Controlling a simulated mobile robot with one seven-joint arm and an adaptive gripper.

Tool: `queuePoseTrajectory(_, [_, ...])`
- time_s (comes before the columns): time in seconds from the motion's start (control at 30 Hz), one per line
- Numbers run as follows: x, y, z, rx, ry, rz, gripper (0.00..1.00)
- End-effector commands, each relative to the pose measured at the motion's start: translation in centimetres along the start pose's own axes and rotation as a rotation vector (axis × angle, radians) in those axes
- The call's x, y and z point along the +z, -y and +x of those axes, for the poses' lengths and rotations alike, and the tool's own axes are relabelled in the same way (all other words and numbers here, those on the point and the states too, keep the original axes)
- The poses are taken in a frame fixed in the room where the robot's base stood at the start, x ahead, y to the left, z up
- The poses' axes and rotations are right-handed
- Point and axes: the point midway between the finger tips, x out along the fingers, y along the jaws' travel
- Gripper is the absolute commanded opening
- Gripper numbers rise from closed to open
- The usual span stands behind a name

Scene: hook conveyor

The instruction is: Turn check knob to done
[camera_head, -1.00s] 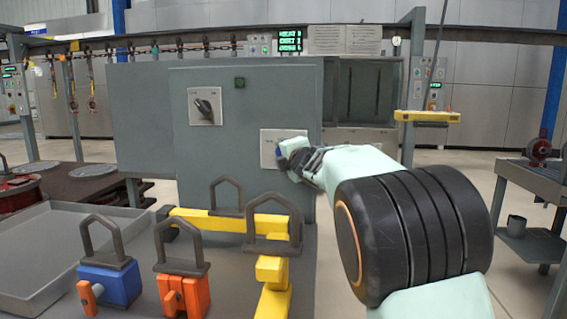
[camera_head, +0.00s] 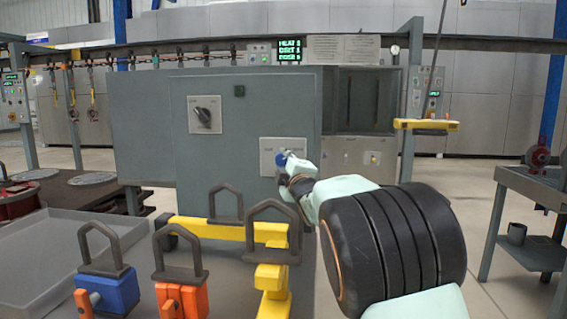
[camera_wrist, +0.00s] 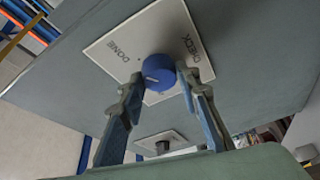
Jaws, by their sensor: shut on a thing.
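The blue check knob (camera_wrist: 158,70) sits on a white square plate (camera_wrist: 118,40) lettered DONE on the left and CHECK on the right in the wrist view. A short pale line shows low on the knob's face; I cannot tell exactly which label it points to. My gripper (camera_wrist: 161,78) has one finger on each side of the knob and is shut on it. In the head view the blue knob (camera_head: 282,158) shows on the grey cabinet's right plate (camera_head: 268,146), with my gripper (camera_head: 290,176) reaching it from the lower right.
A second plate with a dark knob (camera_head: 205,114) is at upper left on the cabinet (camera_head: 150,110). Below stand a yellow frame (camera_head: 270,232), a blue block (camera_head: 112,290) and an orange block (camera_head: 190,300) with dark handles. A side table (camera_head: 535,185) is at right.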

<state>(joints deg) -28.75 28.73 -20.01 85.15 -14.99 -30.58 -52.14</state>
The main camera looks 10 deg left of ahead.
Motion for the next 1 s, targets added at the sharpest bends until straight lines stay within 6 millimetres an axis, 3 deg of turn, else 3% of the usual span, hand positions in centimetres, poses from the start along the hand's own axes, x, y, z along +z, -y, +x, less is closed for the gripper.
queuePoseTrajectory(0.37, [-0.2, -0.1, 0.0, 0.004, -0.003, 0.007, 0.06])
queuePoseTrajectory(0.4, [-0.2, -0.1, 0.0, 0.004, -0.003, 0.007, 0.34])
queuePoseTrajectory(0.53, [-0.2, -0.1, 0.0, 0.003, -0.002, 0.006, 0.48])
queuePoseTrajectory(0.87, [-0.1, 0.0, -0.2, 0.002, -0.001, 0.005, 0.48])
queuePoseTrajectory(1.0, [-0.1, -0.1, -1.1, 0.001, -0.001, 0.004, 0.48])
